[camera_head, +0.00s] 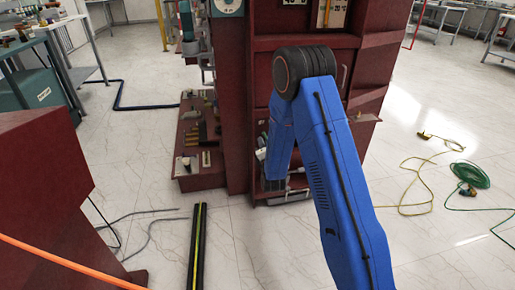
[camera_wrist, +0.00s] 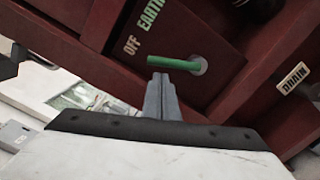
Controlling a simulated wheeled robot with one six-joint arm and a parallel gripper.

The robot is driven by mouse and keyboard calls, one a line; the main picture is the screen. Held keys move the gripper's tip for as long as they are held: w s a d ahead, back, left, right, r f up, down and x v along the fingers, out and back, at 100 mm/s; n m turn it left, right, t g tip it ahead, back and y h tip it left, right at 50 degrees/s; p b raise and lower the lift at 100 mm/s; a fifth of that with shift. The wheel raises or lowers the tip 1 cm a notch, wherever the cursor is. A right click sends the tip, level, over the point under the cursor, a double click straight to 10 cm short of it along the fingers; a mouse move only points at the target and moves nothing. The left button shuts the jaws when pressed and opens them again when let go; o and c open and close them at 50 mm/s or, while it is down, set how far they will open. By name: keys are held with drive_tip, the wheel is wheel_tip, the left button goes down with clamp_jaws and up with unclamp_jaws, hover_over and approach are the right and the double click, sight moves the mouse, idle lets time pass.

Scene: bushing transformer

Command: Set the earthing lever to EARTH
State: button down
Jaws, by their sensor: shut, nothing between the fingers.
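The earthing lever (camera_wrist: 175,63) is a short green bar in the wrist view. In the head view my arm hides the lever and gripper.
A DRAIN label (camera_wrist: 294,77) sits right of the lever, beside red frame edges. In the head view, the dark red cabinet (camera_head: 235,110) has side shelves with small parts. A black-and-yellow strip (camera_head: 197,245) and a green cable coil (camera_head: 470,175) lie on the pale floor.

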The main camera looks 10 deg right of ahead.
drive_tip(key=shift+d+r, duration=0.15)
drive_tip(key=shift+d, duration=0.15)
drive_tip(key=shift+d+r+m, duration=0.15)
drive_tip(key=shift+r+m, duration=0.05)
drive_tip(key=shift+m, duration=0.3)
drive_tip(key=d+m, duration=0.1)
drive_tip(key=m, duration=0.1)
drive_tip(key=d+r+m, duration=0.1)
drive_tip(key=d+m, duration=0.1)
drive_tip(key=m, duration=0.1)
drive_tip(key=d+m, duration=0.1)
drive_tip(key=m, duration=0.2)
drive_tip(key=shift+d+r, duration=0.25)
drive_tip(key=shift+d, duration=0.15)
drive_tip(key=shift+d, duration=0.15)
idle(0.8)
